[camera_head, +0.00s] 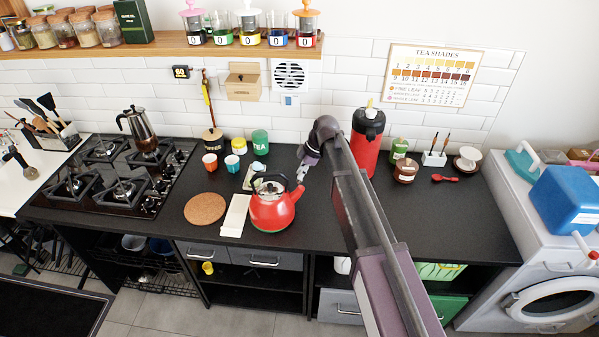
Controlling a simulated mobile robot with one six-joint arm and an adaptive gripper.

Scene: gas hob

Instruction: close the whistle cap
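A red kettle (271,212) with a black arched handle (268,179) stands upright on the dark counter. Its short spout (297,192) points up and to the right. The whistle cap at the spout is too small for me to tell whether it is open or shut. My gripper (302,173) hangs from the end of my arm just above and beside the spout. I cannot tell whether it touches the spout. The fingers are small and grey, and their opening cannot be made out.
A round cork mat (205,209) and a white board (235,216) lie left of the kettle. Cups and canisters stand behind it. A red flask (366,145) stands behind my arm. The gas hob (115,175) is at the left.

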